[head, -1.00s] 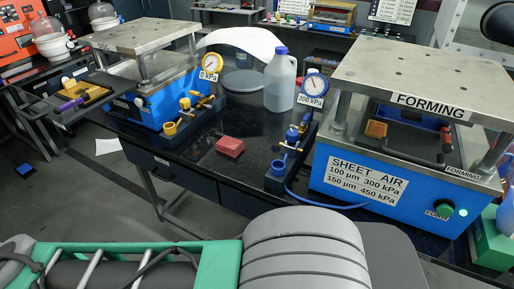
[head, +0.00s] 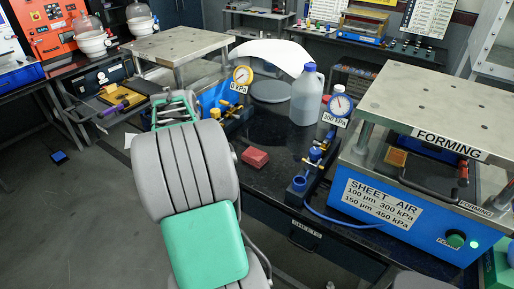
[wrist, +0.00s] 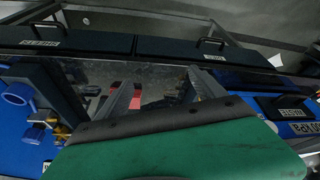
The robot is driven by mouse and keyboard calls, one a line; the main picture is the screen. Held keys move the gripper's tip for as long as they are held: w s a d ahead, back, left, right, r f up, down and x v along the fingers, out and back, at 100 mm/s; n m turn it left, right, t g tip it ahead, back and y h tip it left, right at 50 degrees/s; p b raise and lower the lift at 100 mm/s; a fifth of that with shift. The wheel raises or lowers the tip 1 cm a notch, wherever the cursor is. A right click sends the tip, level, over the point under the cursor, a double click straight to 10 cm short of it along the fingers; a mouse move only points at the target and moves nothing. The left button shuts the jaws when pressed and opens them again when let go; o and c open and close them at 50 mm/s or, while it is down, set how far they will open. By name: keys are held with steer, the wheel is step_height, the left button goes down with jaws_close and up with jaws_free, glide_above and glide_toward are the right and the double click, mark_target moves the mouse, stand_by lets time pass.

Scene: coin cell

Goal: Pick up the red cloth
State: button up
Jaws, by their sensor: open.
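The red cloth (head: 255,159) is a small, folded, block-like piece on the black bench top, between the blue press with the yellow gauge and the blue gauge stand. In the wrist view a red patch of it (wrist: 136,103) shows beside a grey finger. My gripper (wrist: 155,90) is open, its fingers partly hidden behind a green and dark part of my own arm. Nothing shows held in it. In the head view my arm's grey and green links stand left of the cloth, and the gripper is not clearly visible there.
A gauge stand with a blue cup (head: 299,184) stands just right of the cloth, with a blue hose. A bottle (head: 307,98) stands behind it. The forming press (head: 410,200) is to the right, another press (head: 180,45) to the left. Bare bench surrounds the cloth.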

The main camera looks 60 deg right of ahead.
mark_target(254, 155)
steer(key=o, duration=0.4)
steer(key=s+d+m, duration=0.1)
steer(key=s+d, duration=0.2)
steer(key=d, duration=0.1)
steer(key=s+d+f+m+g, duration=0.1)
steer(key=s+d+m, duration=0.1)
steer(key=s+d, duration=0.1)
steer(key=s+d+m+p, duration=0.1)
steer(key=s+d, duration=0.2)
steer(key=d, duration=0.2)
steer(key=shift+s+f+m+g, duration=0.2)
steer(key=shift+f+m+g, duration=0.1)
steer(key=shift+f+m, duration=0.1)
steer(key=p+x, duration=0.1)
steer(key=x, duration=0.4)
steer(key=p+x, duration=0.1)
steer(key=x, duration=0.1)
steer(key=shift+w+d+p, duration=0.25)
steer(key=shift+d+p, duration=0.05)
steer(key=shift+p, duration=0.05)
steer(key=shift+h, duration=0.3)
steer(key=shift+c, duration=0.2)
steer(key=c, duration=1.3)
